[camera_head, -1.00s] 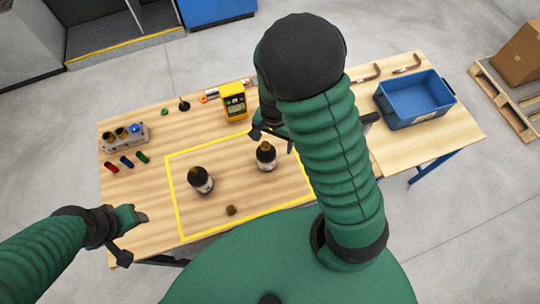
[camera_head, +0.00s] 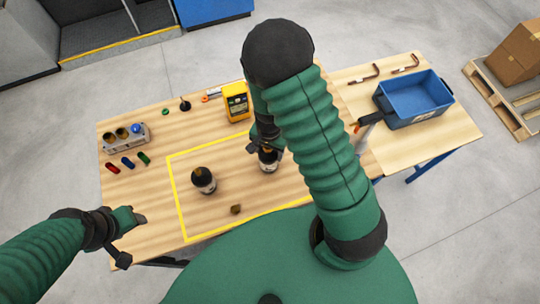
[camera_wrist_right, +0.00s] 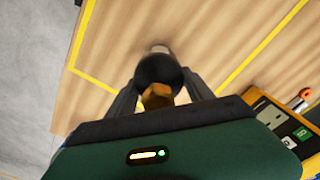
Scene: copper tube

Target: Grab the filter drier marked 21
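Two dark-topped cylinders with pale labels, which look like the filter driers, stand upright inside the yellow outline on the table. The left drier (camera_head: 203,181) is free. My right gripper (camera_head: 266,144) is over the top of the right drier (camera_head: 268,163). In the right wrist view, the fingers (camera_wrist_right: 160,92) lie on both sides of this drier (camera_wrist_right: 160,69); whether they press on it cannot be told. No number 21 is readable on either drier. My left gripper (camera_head: 130,232) is empty with its fingers apart, at the table's front left edge.
A small brown piece (camera_head: 236,209) lies inside the outline near the front. A yellow device (camera_head: 236,104) stands behind the right drier. A grey block (camera_head: 124,138) with fittings stands at left. A blue bin (camera_head: 413,98) and bent copper tubes (camera_head: 364,75) are at right.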

